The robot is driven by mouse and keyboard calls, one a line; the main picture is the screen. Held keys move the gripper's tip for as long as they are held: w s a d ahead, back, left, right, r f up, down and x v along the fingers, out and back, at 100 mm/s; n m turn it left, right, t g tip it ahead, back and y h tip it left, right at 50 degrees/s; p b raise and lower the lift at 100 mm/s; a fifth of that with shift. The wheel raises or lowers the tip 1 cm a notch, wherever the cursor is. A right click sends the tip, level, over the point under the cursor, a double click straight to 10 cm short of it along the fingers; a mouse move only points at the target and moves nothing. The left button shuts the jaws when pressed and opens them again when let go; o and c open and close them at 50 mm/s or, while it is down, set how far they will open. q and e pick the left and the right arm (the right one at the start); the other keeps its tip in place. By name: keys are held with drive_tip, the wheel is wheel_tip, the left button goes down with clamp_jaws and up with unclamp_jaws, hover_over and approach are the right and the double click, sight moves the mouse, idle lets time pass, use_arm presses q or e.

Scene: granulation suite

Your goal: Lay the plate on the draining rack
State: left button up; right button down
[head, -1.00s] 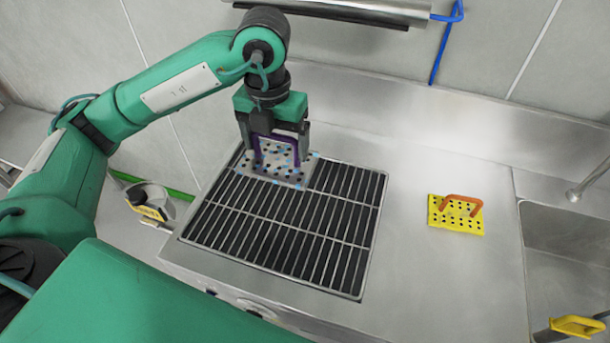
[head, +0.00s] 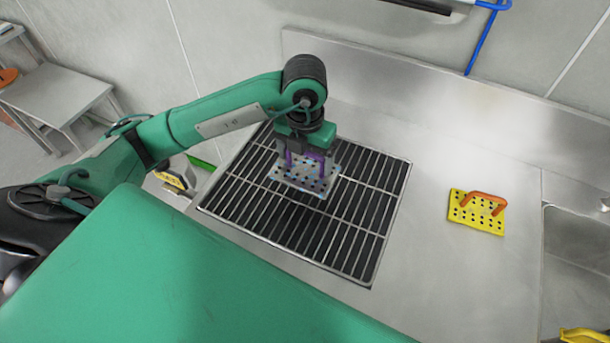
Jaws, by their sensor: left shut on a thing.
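A light grey perforated plate (head: 310,180) with a purple handle and bluish patches shows in the head view, over the upper middle of the draining rack (head: 359,267). The rack is a dark grate with pale bars, set in the steel counter. My left gripper (head: 304,165) points down and is shut on the plate's purple handle. The plate looks flat and very near the bars; I cannot tell if it touches them. My right gripper is not in view.
A yellow perforated plate (head: 467,213) with an orange handle lies on the counter (head: 440,275) right of the rack. A sink (head: 578,245) is at the far right, with another yellow item (head: 583,335) at its near edge.

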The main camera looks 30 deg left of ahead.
sight(305, 171)
use_arm(q)
wheel_tip(305, 171, down, 3)
drive_tip(key=shift+r, duration=0.1)
drive_tip(key=shift+f, duration=0.45)
wheel_tip(305, 171, down, 3)
drive_tip(key=shift+f+p, duration=0.2)
drive_tip(key=shift+p, duration=0.4)
drive_tip(key=shift+f, duration=0.3)
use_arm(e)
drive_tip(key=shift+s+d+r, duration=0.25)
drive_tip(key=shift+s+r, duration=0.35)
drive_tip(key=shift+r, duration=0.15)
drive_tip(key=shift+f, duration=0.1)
use_arm(q)
drive_tip(key=o, duration=1.1)
drive_tip(key=shift+f, duration=0.1)
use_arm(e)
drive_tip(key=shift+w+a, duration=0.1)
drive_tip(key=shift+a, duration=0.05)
